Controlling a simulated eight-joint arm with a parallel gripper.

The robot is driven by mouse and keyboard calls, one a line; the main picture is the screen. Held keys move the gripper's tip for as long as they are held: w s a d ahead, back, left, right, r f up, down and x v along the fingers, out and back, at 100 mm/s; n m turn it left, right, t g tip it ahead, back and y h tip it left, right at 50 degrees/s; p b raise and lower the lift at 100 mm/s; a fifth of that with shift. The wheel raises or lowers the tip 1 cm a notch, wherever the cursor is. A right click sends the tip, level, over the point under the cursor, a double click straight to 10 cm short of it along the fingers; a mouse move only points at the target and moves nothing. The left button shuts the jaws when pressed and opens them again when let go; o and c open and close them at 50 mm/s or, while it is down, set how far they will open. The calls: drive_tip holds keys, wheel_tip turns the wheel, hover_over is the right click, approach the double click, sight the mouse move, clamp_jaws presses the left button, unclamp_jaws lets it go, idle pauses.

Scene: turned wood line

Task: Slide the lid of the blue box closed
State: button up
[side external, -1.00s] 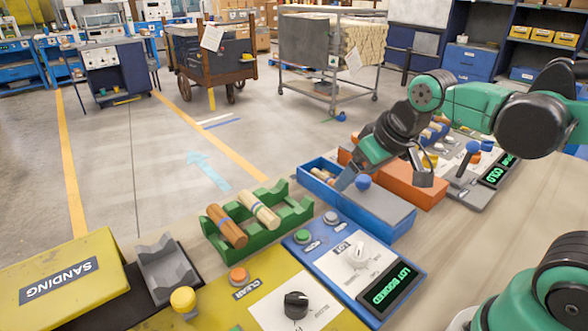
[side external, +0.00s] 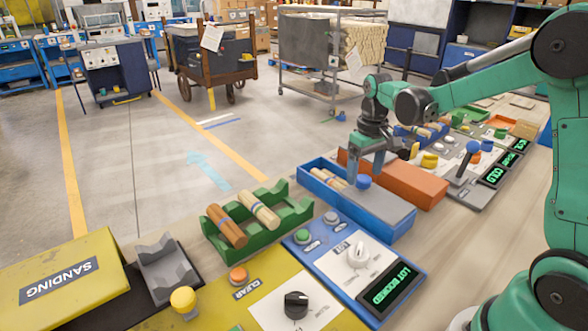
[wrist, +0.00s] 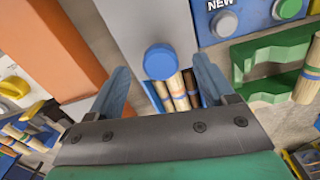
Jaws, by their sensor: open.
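The blue box (side external: 308,178) has a grey sliding lid (side external: 382,207) over its near right part, and its far left end is uncovered. Wooden turned pieces (side external: 327,177) lie inside the open end; they also show in the wrist view (wrist: 182,92). A round blue knob (side external: 363,182) stands at the lid's open-side edge. My gripper (side external: 364,174) points down at the knob. In the wrist view the open fingers (wrist: 163,82) stand on either side of the knob (wrist: 161,62), with gaps visible. Contact cannot be told.
An orange box (side external: 425,185) stands close beside the blue box. A green rack (side external: 285,212) with turned pieces is on the other side.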

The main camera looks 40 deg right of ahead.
drive_tip(key=shift+f, duration=0.65)
clamp_jaws()
drive_tip(key=w, duration=1.4)
drive_tip(key=shift+d, duration=0.1)
unclamp_jaws()
drive_tip(key=shift+s, duration=0.1)
